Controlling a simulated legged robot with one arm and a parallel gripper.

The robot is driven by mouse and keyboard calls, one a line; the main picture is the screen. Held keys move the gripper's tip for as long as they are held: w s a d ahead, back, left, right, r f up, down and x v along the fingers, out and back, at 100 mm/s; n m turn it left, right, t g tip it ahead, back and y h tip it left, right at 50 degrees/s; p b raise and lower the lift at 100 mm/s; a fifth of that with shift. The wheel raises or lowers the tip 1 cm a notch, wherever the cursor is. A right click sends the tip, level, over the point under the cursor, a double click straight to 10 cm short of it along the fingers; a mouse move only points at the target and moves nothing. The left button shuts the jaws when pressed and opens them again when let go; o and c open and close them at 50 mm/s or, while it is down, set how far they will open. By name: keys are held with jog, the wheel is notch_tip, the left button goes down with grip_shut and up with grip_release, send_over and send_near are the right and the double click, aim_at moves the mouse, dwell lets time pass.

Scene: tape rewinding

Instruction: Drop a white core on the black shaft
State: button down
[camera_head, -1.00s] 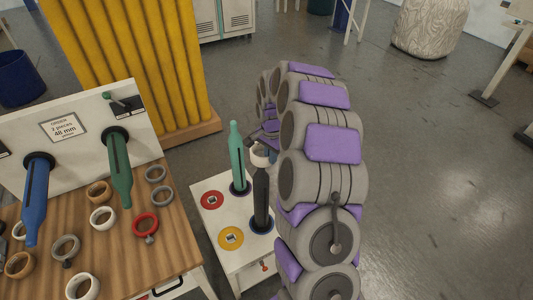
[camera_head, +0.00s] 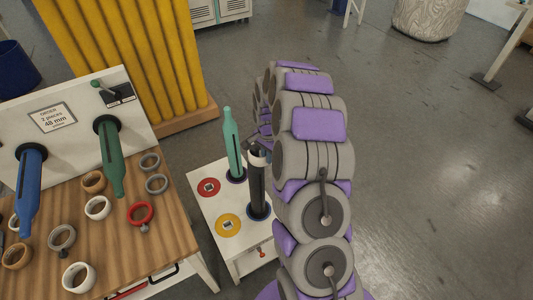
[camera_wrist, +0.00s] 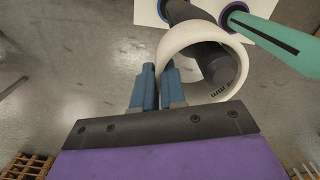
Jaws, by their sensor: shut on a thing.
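The black shaft (camera_head: 257,190) stands upright on the white stand, beside the teal shaft (camera_head: 233,145). A white core (camera_head: 262,158) is at the top of the black shaft, whose dark tip shows above it. In the wrist view the white core (camera_wrist: 168,46) surrounds the black shaft's end (camera_wrist: 214,64), and the shaft runs back through it to its base. My gripper (camera_wrist: 160,70) has its two blue fingers shut on the near left wall of the core. In the head view the fingers are mostly hidden behind my arm.
The white stand (camera_head: 205,225) also carries a red disc (camera_head: 208,188) and a yellow disc (camera_head: 228,225). The wooden table (camera_head: 125,245) at left holds several loose rings, with blue (camera_head: 30,190) and green (camera_head: 109,155) shafts above.

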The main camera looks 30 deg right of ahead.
jog(key=shift+a, duration=0.4)
jog(key=c, duration=1.5)
grip_release()
jog(key=shift+a+r, duration=0.1)
jog(key=shift+a, duration=0.45)
jog(key=o, duration=0.4)
jog(key=shift+c, duration=0.2)
jog(key=shift+o, duration=0.2)
jog(key=shift+d, duration=0.8)
notch_tip(320, 180, up, 17)
jog(key=p, duration=0.2)
jog(key=shift+a, duration=0.35)
jog(key=shift+d, duration=0.3)
